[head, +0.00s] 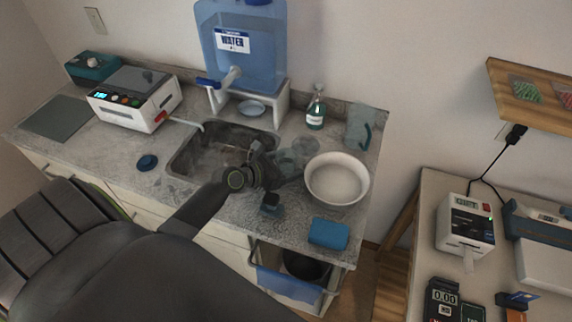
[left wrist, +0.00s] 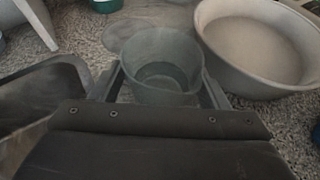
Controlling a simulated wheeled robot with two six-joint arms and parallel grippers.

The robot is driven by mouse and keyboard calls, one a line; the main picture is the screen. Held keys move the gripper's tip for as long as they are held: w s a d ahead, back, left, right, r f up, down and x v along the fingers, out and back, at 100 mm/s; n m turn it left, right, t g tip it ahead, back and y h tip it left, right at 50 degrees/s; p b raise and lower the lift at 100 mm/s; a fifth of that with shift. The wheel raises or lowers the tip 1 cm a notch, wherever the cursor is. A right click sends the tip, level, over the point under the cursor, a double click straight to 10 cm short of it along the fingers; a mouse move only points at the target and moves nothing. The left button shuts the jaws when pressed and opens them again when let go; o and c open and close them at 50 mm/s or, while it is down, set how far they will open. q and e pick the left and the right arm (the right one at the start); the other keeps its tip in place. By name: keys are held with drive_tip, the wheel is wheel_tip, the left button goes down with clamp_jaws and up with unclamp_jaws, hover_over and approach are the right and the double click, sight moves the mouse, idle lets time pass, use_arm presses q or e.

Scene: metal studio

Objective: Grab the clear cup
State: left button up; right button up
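The clear cup (left wrist: 162,62) is greyish and see-through, and its open mouth faces the camera in the left wrist view. In the head view the cup (head: 289,166) is faint against the counter, between the sink and the white bowl, partly hidden by my gripper. My left gripper (left wrist: 162,88) is open, with one finger on each side of the cup; I cannot tell whether they touch it. In the head view my left gripper (head: 276,167) reaches over the counter beside the sink's right edge. My right gripper is not in view.
The white bowl (head: 337,180) stands close on the cup's right. The sink (head: 215,152) lies to the left. A soap bottle (head: 316,108) stands behind, a blue sponge (head: 328,234) lies near the front edge, and a small dark item (head: 271,203) sits in front.

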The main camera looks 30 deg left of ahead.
use_arm(q)
drive_tip(key=c, duration=0.7)
drive_tip(key=shift+c, duration=0.7)
drive_tip(key=shift+r, duration=0.1)
